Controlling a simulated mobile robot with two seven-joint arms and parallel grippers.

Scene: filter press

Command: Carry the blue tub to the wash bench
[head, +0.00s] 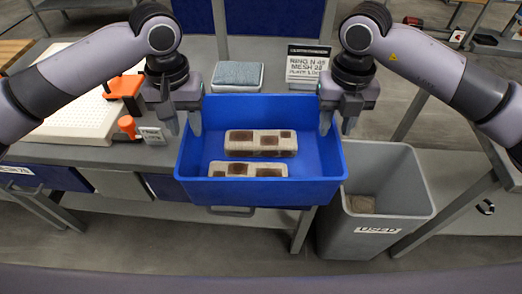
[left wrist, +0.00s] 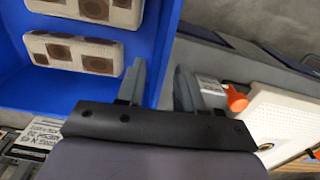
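The blue tub (head: 260,190) sits at the front edge of the grey bench, its near part reaching past the edge. Two pale blocks with brown patches, a rear one (head: 260,143) and a front one (head: 247,170), lie in it. My left gripper (head: 182,122) is at the tub's left rim with its fingers apart; in the left wrist view (left wrist: 158,88) one finger is over the tub's inside and the other outside the wall. My right gripper (head: 337,122) is at the right rim, fingers apart, one inside and one outside. No wash bench can be identified.
A grey bin (head: 378,231) marked USED stands on the floor right of the tub. A white perforated board (head: 75,110) with orange clamps (head: 124,86) lies left. A grey-blue pad (head: 237,75) and a printed sign (head: 306,66) are behind the tub.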

